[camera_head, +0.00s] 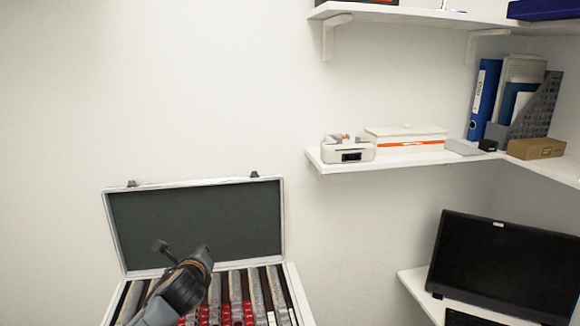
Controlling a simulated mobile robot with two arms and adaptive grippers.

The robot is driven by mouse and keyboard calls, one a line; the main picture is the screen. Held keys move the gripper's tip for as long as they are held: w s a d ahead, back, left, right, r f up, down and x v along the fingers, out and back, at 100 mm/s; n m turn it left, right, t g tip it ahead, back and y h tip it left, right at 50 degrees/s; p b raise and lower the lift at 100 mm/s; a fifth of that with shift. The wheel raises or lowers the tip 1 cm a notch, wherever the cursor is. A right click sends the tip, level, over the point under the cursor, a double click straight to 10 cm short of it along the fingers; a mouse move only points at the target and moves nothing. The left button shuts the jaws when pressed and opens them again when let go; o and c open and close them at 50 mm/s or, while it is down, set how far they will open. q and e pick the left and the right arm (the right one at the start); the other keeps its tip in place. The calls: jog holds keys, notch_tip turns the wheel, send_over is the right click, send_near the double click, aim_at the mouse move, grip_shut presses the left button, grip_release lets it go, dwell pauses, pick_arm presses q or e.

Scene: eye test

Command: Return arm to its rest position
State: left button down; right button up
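My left gripper (184,253) shows at the lower left, with its grey arm coming in from the bottom edge. It is in front of an open silver case (195,222). Its two dark fingers are spread apart and nothing shows between them. The gripper and arm hide part of the case's left contents. I cannot tell how high the gripper is above the case. My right gripper is not in view.
The case holds rows of grey, red and dark items (237,300). A white shelf (345,165) carries a small white device (347,150), a white box (405,136) and a blue binder (484,98). The wall between is clear.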

pick_arm(q)
jog(key=s+d+f+n+g+h, duration=0.1)
jog(key=s+d+f+n+g, duration=0.2)
jog(key=s+f+n, duration=0.65)
jog(key=s+d+f+n+g+h, duration=0.1)
jog(key=s+d+f+n+g, duration=0.2)
jog(key=s+f, duration=0.7)
jog(key=s+a+n+g, duration=0.3)
jog(key=s+n, duration=1)
jog(key=s, duration=1.3)
notch_tip(320, 180, down, 32)
jog(key=s+g+b, duration=0.2)
jog(key=g+b, duration=0.1)
jog(key=b, duration=0.2)
jog(key=s+a+f+g+b, duration=0.1)
jog(key=s+a+f+b, duration=0.1)
jog(key=s+f, duration=1.4)
notch_tip(320, 180, down, 4)
jog(key=shift+s+r+b, duration=0.1)
jog(key=shift+s+b, duration=0.25)
jog(key=shift+b, duration=0.5)
